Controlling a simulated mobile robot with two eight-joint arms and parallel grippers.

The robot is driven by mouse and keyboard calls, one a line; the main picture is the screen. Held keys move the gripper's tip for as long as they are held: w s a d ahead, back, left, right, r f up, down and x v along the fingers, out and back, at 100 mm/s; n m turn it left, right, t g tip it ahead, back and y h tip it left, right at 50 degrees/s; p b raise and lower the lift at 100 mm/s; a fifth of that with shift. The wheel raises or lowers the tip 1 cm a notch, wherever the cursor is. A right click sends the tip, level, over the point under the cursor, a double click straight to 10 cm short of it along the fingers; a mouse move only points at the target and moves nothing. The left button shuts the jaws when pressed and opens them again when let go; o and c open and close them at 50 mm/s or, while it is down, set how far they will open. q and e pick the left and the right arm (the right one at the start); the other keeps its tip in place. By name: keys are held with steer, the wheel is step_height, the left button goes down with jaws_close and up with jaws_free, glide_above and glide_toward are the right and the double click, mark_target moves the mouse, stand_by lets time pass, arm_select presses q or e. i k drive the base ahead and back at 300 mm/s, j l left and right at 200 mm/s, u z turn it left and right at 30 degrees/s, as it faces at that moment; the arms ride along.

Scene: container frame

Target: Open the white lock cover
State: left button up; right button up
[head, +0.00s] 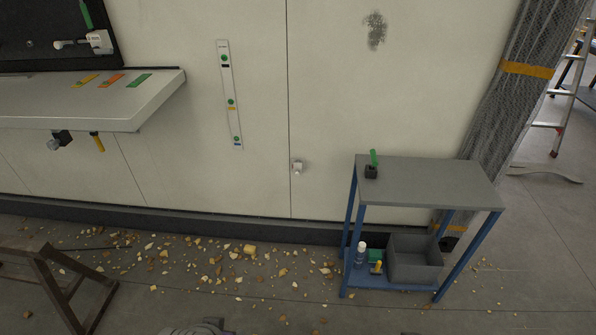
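A small white fitting (297,167), which looks like the lock cover, sits low on the pale wall panel, just right of the vertical seam. It is too small to tell whether it is open or shut. Another white fitting (99,41) with a lever is on the dark panel at the upper left. Neither of my grippers is in view.
A shelf (150,100) juts out at left. Rubble (250,249) litters the floor.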

mark_target(297, 166)
steer(key=i+j, duration=0.15)
steer(key=i, duration=0.4)
steer(key=i+j, duration=0.2)
steer(key=i, duration=0.35)
steer(key=i+j, duration=0.15)
steer(key=i, duration=0.4)
